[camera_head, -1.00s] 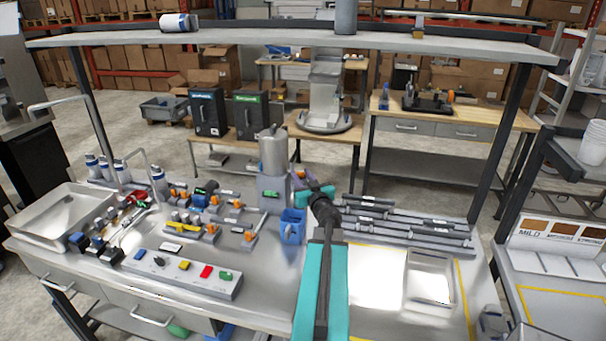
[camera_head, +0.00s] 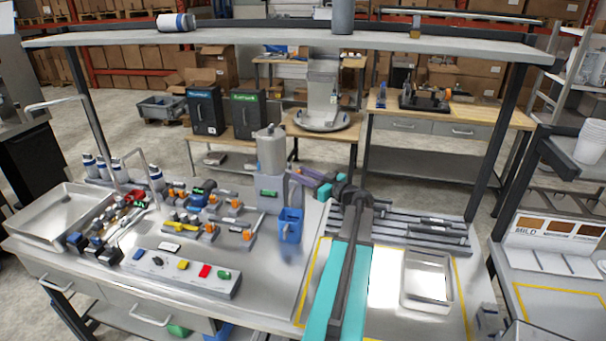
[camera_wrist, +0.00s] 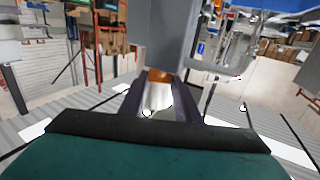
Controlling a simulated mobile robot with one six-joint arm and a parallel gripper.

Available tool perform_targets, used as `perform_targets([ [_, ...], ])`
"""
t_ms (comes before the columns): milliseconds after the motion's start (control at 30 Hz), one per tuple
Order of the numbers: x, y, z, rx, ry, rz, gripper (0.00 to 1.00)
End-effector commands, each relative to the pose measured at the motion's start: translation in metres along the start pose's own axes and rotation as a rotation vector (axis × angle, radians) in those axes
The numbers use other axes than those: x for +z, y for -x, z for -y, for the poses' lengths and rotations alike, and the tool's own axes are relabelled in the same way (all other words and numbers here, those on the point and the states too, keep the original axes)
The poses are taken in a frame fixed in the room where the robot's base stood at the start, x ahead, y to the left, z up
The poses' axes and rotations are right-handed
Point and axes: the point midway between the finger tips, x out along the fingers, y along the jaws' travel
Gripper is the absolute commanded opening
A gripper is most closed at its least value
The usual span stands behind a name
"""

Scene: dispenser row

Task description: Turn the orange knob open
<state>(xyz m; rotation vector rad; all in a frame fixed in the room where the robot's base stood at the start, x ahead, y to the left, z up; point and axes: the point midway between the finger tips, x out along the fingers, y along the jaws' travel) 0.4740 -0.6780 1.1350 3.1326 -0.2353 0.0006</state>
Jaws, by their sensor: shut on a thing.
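The orange knob (camera_wrist: 159,75) shows in the wrist view between the tips of my two dark fingers, against a grey dispenser body (camera_wrist: 165,35). My gripper (camera_wrist: 159,84) is shut on it. In the head view my gripper (camera_head: 300,174) reaches in from the right to the side of the grey dispenser (camera_head: 271,193), which carries a metal canister (camera_head: 271,150). There the fingers mostly hide the knob, and its exact angle cannot be told.
A blue container (camera_head: 290,226) stands in front of the dispenser. Valves with orange handles (camera_head: 211,229) and a button panel (camera_head: 182,270) lie to the left. Grey rails (camera_head: 430,235) and a metal tray (camera_head: 428,280) are to the right. An overhead shelf (camera_head: 280,42) spans the bench.

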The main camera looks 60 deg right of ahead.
Motion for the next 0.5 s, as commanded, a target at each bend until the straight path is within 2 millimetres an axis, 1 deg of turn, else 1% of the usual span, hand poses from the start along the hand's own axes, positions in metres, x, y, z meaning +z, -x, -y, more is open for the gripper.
perform_targets([
  [33,-0.0017,-0.0022,-0.0043,-0.028,0.000,-0.004,0.07],
  [500,-0.0014,-0.0030,-0.0119,-0.278,0.001,-0.005,0.07],
])
